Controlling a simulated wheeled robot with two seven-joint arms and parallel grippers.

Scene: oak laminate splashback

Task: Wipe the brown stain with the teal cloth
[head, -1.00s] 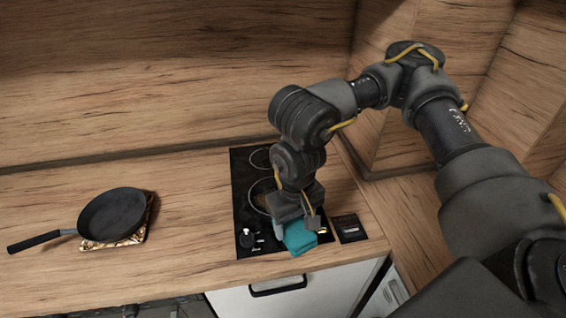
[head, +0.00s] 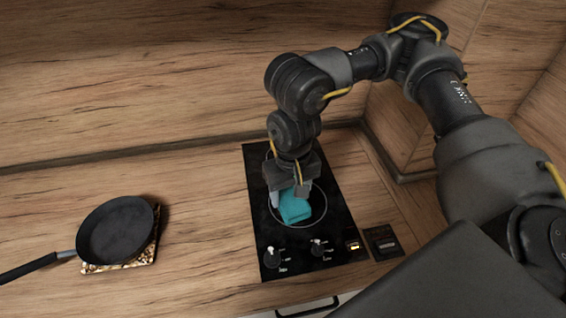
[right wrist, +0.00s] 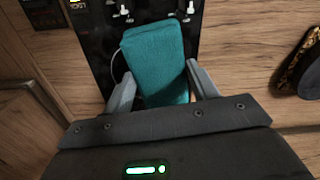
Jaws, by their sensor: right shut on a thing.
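The teal cloth (head: 295,209) is a folded block held in my right gripper (head: 288,194), over the ringed burner of the black hob (head: 335,225). In the right wrist view the cloth (right wrist: 156,62) sits between the two fingers of the gripper (right wrist: 160,88). I cannot tell whether the cloth touches the hob glass. I cannot make out the brown stain; the cloth and gripper cover part of the burner. My left gripper is not in view.
Two knobs (head: 271,258) stand up at the hob's front edge. A dark frying pan (head: 117,231) rests on a patterned mat (head: 120,267) at the left. A small dark panel (head: 383,242) lies right of the hob. Bare wood counter (head: 205,240) separates pan and hob.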

